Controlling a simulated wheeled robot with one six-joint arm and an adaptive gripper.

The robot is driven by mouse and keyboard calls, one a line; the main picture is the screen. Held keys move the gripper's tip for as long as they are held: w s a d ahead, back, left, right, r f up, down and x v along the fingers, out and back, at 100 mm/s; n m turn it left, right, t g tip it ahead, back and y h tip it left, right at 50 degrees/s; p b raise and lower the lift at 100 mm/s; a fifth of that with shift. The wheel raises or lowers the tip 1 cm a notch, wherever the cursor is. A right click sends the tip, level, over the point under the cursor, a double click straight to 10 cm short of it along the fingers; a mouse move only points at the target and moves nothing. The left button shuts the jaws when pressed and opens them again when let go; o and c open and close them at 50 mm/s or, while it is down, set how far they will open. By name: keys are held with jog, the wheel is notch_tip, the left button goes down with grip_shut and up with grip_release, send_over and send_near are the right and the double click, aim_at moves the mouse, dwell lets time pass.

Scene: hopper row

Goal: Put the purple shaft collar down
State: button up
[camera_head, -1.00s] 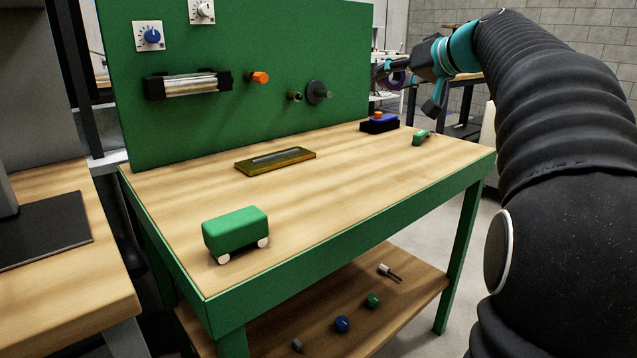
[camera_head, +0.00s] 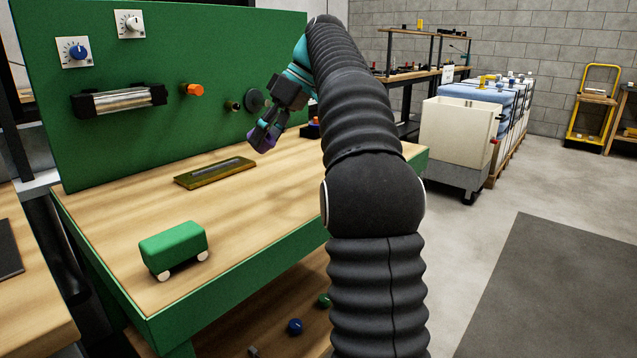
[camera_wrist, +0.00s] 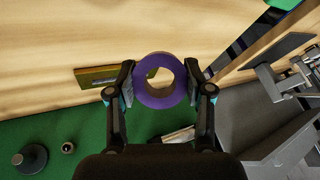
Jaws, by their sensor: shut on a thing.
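The purple shaft collar (camera_wrist: 153,98) is a thick ring with an open centre. In the wrist view it sits between the two fingers of my gripper (camera_wrist: 160,87), which is shut on it from both sides. In the head view my gripper (camera_head: 264,137) holds the collar (camera_head: 262,141) in the air over the back part of the wooden bench top (camera_head: 240,215), in front of the green panel. Most of the ring is hidden by the fingers in the head view.
A yellow-framed tray (camera_head: 215,173) lies on the bench near the panel. A green wheeled block (camera_head: 174,250) stands at the front left. The green panel (camera_head: 150,140) carries knobs and an orange peg (camera_head: 193,90). Bare wood lies between tray and block.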

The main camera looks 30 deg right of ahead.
jog(key=shift+s+a+f+n+g+h, duration=0.1)
jog(key=shift+s+f+n+g+h, duration=0.15)
jog(key=shift+n+g+h, duration=0.15)
jog(key=shift+s+a+f+n+g+h, duration=0.1)
jog(key=shift+s+f+n+g+h, duration=0.15)
jog(key=shift+n+g, duration=0.25)
jog(key=shift+s+f+n+g+h, duration=0.45)
jog(key=shift+f+n+h, duration=0.1)
jog(key=shift+n+h, duration=0.25)
jog(key=n+h, duration=0.2)
jog(key=n+h+p, duration=0.1)
jog(key=n+h, duration=0.4)
jog(key=h, duration=0.1)
send_over(242, 224)
jog(key=a, duration=0.1)
notch_tip(242, 224, down, 5)
jog(key=shift+a+r, duration=0.15)
jog(key=shift+r, duration=0.05)
jog(key=shift+f, duration=2)
jog(key=o, duration=1.3)
jog(key=shift+c, duration=0.2)
